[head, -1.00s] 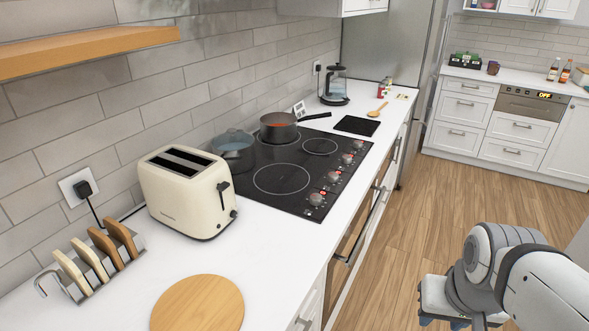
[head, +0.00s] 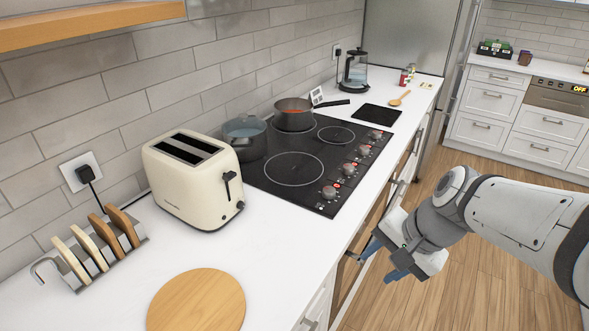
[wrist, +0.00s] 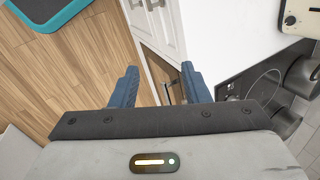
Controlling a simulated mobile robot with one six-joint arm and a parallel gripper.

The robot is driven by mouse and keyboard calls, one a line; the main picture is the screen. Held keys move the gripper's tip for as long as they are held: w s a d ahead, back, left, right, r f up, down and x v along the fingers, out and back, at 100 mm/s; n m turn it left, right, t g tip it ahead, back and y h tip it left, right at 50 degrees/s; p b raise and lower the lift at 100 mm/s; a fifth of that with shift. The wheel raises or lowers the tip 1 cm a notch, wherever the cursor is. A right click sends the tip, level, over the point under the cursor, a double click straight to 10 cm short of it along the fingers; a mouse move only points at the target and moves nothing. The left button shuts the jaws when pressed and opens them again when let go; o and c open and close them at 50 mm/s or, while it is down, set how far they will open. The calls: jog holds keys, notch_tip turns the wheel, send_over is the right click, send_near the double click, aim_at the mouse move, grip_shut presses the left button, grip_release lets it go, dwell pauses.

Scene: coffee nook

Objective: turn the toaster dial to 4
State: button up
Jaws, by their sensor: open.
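The cream toaster (head: 180,195) stands on the white counter, left of the hob, with two empty-looking slots on top. Its lever is on the right end, and a small dark dial (head: 240,206) sits low on that end; its setting is too small to read. A corner of the toaster (wrist: 300,12) shows at the top right of the wrist view. My gripper (head: 384,263) is open and empty, out past the counter's front edge, right of the toaster and well apart from it. Its two blue fingers (wrist: 158,84) are spread in the wrist view.
A toast rack (head: 90,255) and a round wooden board (head: 200,305) are at the front left.

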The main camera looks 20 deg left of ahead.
jog(key=w+a+f+m+g+y+b, duration=0.1)
jog(key=w+a+m+y, duration=0.25)
jog(key=a, duration=0.35)
jog(key=w+a+f+m+y+b, duration=0.1)
jog(key=w+a+f+m+y, duration=0.1)
jog(key=w+a+m, duration=0.45)
jog(key=m+t+y+b, duration=0.1)
jog(key=m+y, duration=0.3)
jog(key=m, duration=0.2)
send_near(242, 206)
jog(key=shift+m+h, duration=0.25)
jog(key=shift+m, duration=0.05)
jog(key=x, duration=0.7)
jog(key=shift+a+r, duration=0.1)
jog(key=shift+a, duration=0.15)
jog(key=shift+c, duration=0.5)
grip_shut()
jog(key=shift+w+r+m+g+p, duration=0.15)
jog(key=shift+m+g+p, duration=0.15)
jog(key=shift+m+p, duration=0.55)
jog(key=shift+f+m+g+y+p, duration=0.3)
jog(key=shift+y+p, duration=0.1)
jog(key=shift+p, duration=0.15)
